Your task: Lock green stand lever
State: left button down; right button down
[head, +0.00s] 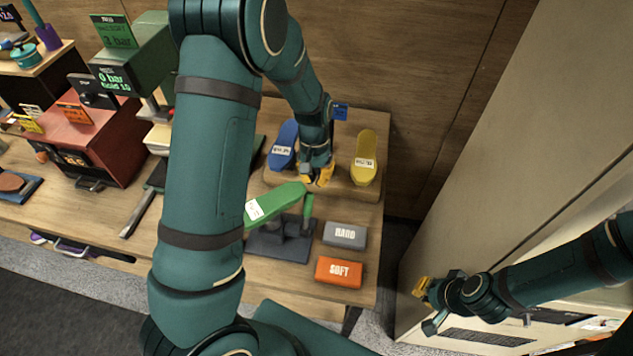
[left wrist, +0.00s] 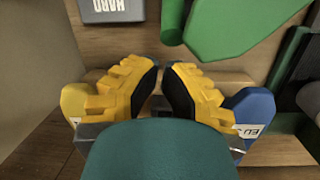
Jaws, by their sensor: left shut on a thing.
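The green stand lever (head: 308,208) stands up from a dark base (head: 282,246) on the table, to the right of a green sole-shaped piece (head: 275,205) with a white label. My right gripper (head: 425,307) is open and empty, off the table at the right.
A blue piece (head: 284,145) and a yellow piece (head: 365,158) stand at the back on a wooden block. A grey HARD block (head: 345,235) and an orange SOFT block (head: 339,271) lie right of the base. A red machine (head: 105,145) stands at left.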

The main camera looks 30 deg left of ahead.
pick_arm(q)
notch_tip(320, 180, up, 10)
jog(key=w+a, duration=0.1)
jog(key=shift+w+f, duration=0.15)
jog(key=shift+f, duration=0.05)
dwell(0.3)
